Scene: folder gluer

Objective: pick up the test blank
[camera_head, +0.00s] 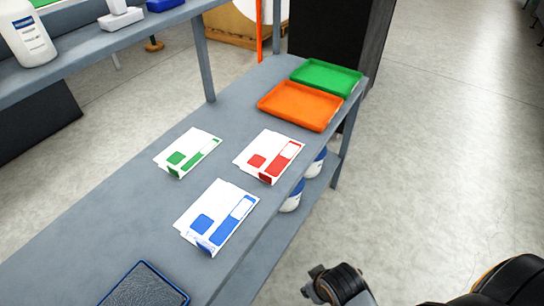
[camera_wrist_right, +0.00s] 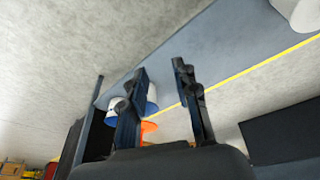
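Three flat white carton blanks lie apart on a grey bench: one with green print (camera_head: 188,152), one with red print (camera_head: 270,156) and one with blue print (camera_head: 217,216). I cannot tell which of them is the test blank. My right gripper (camera_head: 338,285) is at the bottom of the head view, right of the bench and away from the blanks. In the right wrist view its two fingers (camera_wrist_right: 160,70) stand apart with nothing between them. No blank shows clearly in that view. My left gripper is not in view.
An orange tray (camera_head: 300,106) and a green tray (camera_head: 326,77) sit at the bench's far end. A dark blue-edged tray or mat (camera_head: 146,287) lies at the near end. White and blue containers (camera_head: 293,196) stand on the lower shelf. An upper shelf holds a white bottle (camera_head: 26,35). Floor at right is clear.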

